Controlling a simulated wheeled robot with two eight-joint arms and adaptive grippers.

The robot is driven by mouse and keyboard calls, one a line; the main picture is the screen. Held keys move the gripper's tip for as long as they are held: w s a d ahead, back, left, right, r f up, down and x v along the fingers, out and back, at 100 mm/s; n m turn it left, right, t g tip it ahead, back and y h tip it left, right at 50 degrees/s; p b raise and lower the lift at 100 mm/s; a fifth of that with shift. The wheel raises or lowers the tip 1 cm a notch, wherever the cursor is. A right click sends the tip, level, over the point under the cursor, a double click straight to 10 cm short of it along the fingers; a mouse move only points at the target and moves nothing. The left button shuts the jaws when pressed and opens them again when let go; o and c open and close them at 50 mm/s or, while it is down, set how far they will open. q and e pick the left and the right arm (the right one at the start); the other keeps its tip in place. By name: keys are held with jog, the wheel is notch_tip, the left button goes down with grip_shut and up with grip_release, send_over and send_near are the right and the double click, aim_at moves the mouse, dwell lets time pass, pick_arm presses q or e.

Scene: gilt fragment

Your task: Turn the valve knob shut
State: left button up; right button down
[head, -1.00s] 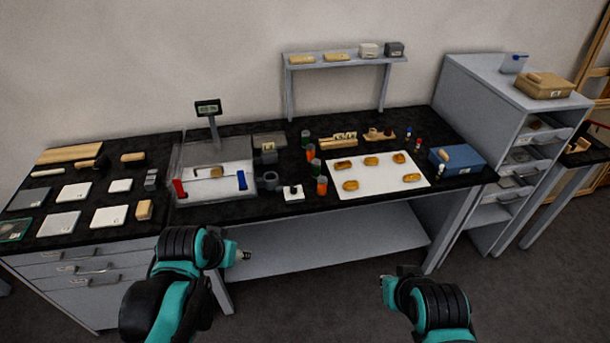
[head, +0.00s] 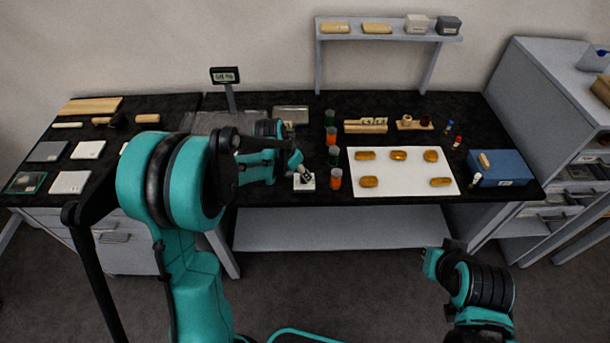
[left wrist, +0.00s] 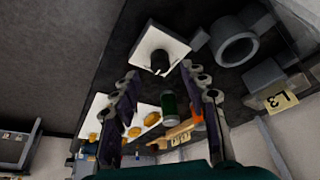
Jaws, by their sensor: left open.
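The valve knob is a small dark knob (head: 306,174) on a white square base (head: 304,184), near the front edge of the black bench. In the left wrist view the knob (left wrist: 159,62) shows just beyond and between my fingertips, on its white plate (left wrist: 150,38). My left gripper (head: 300,168) is open and empty, right above the knob; in the head view it partly hides it. The left wrist view shows its two fingers (left wrist: 160,72) spread apart. My right gripper (head: 434,262) hangs in front of the bench, away from the knob; its jaws cannot be made out.
Green and orange cylinders (head: 335,179) stand close to the right of the knob. A white mat (head: 403,185) with several golden pieces lies further right, then a blue box (head: 500,167). A grey ring-shaped part (left wrist: 237,47) is beside the knob. My left arm hides the bench's left-middle.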

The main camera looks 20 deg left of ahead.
pick_arm(q)
jog(key=x, duration=0.4)
jog(key=shift+w+b, duration=0.1)
jog(key=shift+b, duration=0.3)
grip_shut()
